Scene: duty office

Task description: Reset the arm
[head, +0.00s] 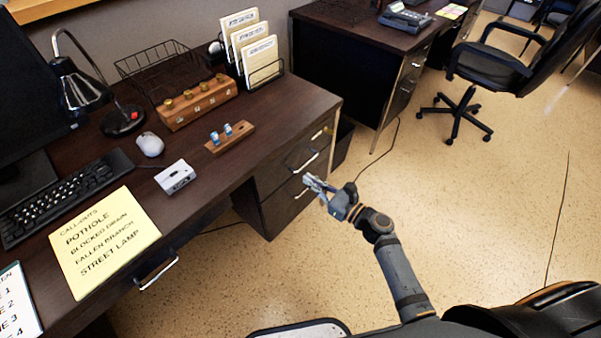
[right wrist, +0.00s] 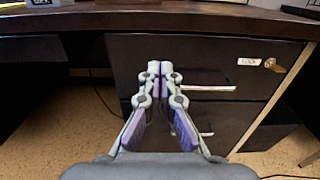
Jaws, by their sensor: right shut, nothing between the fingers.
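My right gripper (head: 317,187) is in front of the desk's drawer unit, beyond the desk's right front edge. In the right wrist view the right gripper (right wrist: 160,70) is shut with its fingertips together and nothing between them. Behind it are the dark drawers (right wrist: 225,60) with silver handles, a label and a key in the lock. The gap between the fingertips and the drawer front is hard to judge. My right arm (head: 400,275) reaches up from the bottom of the head view. My left gripper is in neither view.
The desk (head: 290,105) holds a keyboard (head: 65,195), a mouse (head: 150,144), a small white box (head: 175,177), a yellow call-out sheet (head: 105,242), a wooden holder (head: 230,137), a lamp (head: 80,85) and a file rack (head: 265,72). An office chair (head: 490,68) stands back right.

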